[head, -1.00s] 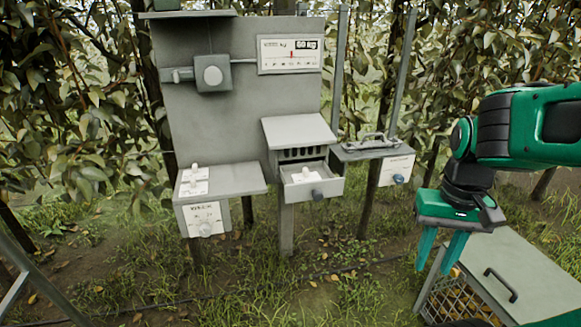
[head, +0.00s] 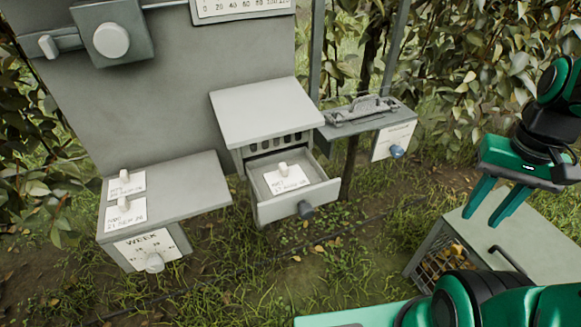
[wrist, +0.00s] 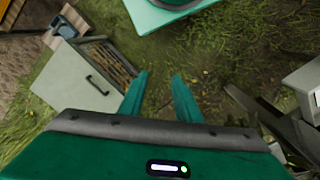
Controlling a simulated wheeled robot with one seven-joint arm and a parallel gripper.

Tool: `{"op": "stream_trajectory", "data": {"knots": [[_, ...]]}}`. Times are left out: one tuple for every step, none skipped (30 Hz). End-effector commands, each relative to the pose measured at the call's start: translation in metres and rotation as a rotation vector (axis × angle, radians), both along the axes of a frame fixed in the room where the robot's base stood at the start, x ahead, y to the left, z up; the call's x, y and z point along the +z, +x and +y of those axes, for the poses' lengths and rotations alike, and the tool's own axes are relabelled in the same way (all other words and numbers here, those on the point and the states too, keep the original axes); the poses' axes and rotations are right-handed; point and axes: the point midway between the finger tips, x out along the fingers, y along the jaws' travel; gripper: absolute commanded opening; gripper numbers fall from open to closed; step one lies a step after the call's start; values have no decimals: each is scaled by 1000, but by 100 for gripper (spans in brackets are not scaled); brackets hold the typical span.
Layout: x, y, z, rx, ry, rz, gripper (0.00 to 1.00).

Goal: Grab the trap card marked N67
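A white trap card (head: 286,179) with a pale knob lies in the open drawer (head: 292,203) under the grey hooded box (head: 268,113). Two more cards with knobs, a rear card (head: 130,187) and a front card (head: 125,216), lie on the left shelf (head: 180,190). Their print is too small to read surely, so I cannot tell which is N67. My gripper (head: 482,215) is at the right, well away from the cards, fingers apart and empty. In the wrist view my gripper (wrist: 160,80) points over grass, with no card there.
A WEEK dial (head: 153,262) is on the left shelf's front. A small shelf with a metal handle (head: 365,108) and a blue-knobbed panel (head: 394,142) stands right of the drawer. A lidded crate (head: 535,240) stands below my gripper. Leafy trees are behind.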

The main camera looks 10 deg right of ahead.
Motion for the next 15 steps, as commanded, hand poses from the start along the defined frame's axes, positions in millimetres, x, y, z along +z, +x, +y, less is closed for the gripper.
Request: {"op": "stream_trajectory", "data": {"knots": [[0, 0, 0, 0, 0, 0, 30], [0, 0, 0, 0, 0, 0, 30], [0, 0, 0, 0, 0, 0, 30], [0, 0, 0, 0, 0, 0, 30], [0, 0, 0, 0, 0, 0, 30], [1, -2, 0, 4, 0, -1, 30], [4, -9, 1, 9, 1, -9, 30], [5, -10, 1, 16, 0, -10, 30], [4, -7, 2, 34, 1, -5, 30], [4, -4, 3, 55, 2, 0, 30], [3, 1, 4, 80, 5, 6, 30], [1, 7, 1, 118, 9, 17, 30], [-1, 13, 2, 155, 15, 27, 30], [-3, 20, 4, 198, 22, 37, 30], [-7, 29, 8, 260, 34, 48, 30]]}}
